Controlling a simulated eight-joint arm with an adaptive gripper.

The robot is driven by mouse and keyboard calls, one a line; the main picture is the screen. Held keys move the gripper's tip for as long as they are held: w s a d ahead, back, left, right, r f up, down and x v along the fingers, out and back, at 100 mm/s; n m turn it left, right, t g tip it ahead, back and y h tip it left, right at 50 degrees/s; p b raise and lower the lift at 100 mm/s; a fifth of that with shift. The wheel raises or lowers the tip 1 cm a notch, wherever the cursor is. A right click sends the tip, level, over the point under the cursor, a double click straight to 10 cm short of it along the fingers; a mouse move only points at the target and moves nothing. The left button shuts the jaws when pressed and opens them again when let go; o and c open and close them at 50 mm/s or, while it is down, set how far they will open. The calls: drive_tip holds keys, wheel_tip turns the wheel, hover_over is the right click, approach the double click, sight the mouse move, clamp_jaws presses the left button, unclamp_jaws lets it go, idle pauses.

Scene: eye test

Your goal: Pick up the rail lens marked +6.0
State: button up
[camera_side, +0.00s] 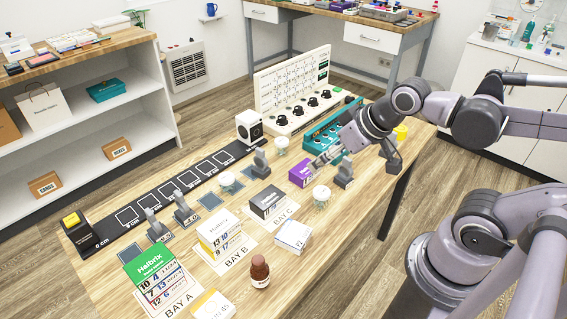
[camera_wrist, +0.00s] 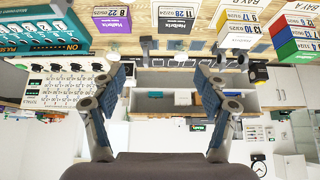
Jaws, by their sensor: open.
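Several grey rail lens holders stand on the wooden table. Two stand by the rail's near side, a left one (camera_side: 155,226) and one beside it (camera_side: 183,209). Another holder (camera_side: 261,163) stands near the white speaker-like box. Another (camera_side: 344,172) stands right of the purple box, below my gripper. The marks by the holders are too small to read surely, so I cannot tell which is +6.0. My gripper (camera_side: 322,160) is above the table near the purple box, apart from the near-side pair. In the wrist view my gripper (camera_wrist: 162,72) is open, with nothing between its fingers.
A black marked rail (camera_side: 130,214) runs along the table. A white panel (camera_side: 293,92) stands behind.

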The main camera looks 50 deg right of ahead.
drive_tip(key=m+g+h, duration=0.5)
drive_tip(key=m+g, duration=0.2)
drive_tip(key=m, duration=1)
hover_over(264, 162)
drive_tip(key=w+a, duration=0.2)
drive_tip(key=f, duration=1.2)
drive_tip(key=shift+s+a, duration=0.15)
drive_tip(key=shift+s, duration=0.05)
drive_tip(key=shift+y, duration=0.3)
drive_tip(key=shift+w+d+x, duration=0.1)
drive_tip(key=shift+w+x, duration=0.05)
drive_tip(key=shift+x, duration=2.4)
drive_tip(key=shift+w+d+x, duration=0.1)
drive_tip(key=shift+w+x, duration=0.05)
drive_tip(key=shift+x, duration=2.35)
drive_tip(key=shift+r, duration=0.15)
drive_tip(key=c, duration=1.5)
